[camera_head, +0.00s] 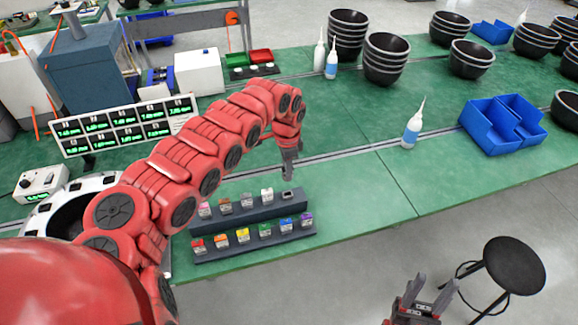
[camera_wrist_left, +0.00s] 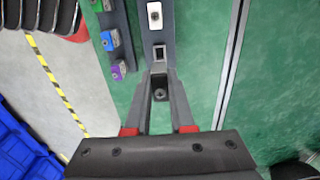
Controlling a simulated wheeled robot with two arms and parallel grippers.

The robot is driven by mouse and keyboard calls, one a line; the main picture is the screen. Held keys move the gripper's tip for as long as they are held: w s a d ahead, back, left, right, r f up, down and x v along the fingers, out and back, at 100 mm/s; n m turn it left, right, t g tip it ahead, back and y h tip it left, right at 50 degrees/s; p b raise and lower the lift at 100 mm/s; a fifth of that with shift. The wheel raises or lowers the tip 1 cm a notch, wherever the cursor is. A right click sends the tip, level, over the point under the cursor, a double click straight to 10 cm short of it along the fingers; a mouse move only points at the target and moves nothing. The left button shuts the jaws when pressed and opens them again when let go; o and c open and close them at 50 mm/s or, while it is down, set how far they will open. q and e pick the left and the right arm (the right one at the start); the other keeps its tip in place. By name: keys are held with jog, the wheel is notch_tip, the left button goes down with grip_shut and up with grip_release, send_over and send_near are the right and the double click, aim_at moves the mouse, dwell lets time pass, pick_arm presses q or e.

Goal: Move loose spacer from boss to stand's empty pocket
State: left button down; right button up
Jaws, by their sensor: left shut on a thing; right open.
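The dark two-tier stand (camera_head: 258,228) holds several small coloured spacers. The upper row has an empty pocket (camera_head: 288,195) at its right end; it also shows in the left wrist view (camera_wrist_left: 159,55), beside a white-topped spacer (camera_wrist_left: 154,16). My left gripper (camera_head: 288,174) points down just above and behind that end. My right gripper (camera_head: 420,299) is open and empty off the table's front edge. I cannot make out the boss.
A display panel (camera_head: 126,125) and a white-and-black round housing (camera_head: 62,210) are at left, partly behind my arm. A bottle (camera_head: 412,128), blue bins (camera_head: 502,124) and stacked bowls (camera_head: 386,58) stand right. The green table (camera_head: 360,195) right of the stand is clear.

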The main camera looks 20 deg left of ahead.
pick_arm(q)
jog(key=shift+f+b, duration=0.35)
jog(key=shift+f, duration=0.25)
jog(key=shift+f+b, duration=1.1)
jog(key=shift+f, duration=1.25)
jog(key=shift+r, duration=0.1)
jog(key=shift+f+b, duration=0.65)
jog(key=shift+f, duration=0.7)
jog(key=c, duration=0.7)
grip_release()
jog(key=shift+r, duration=0.1)
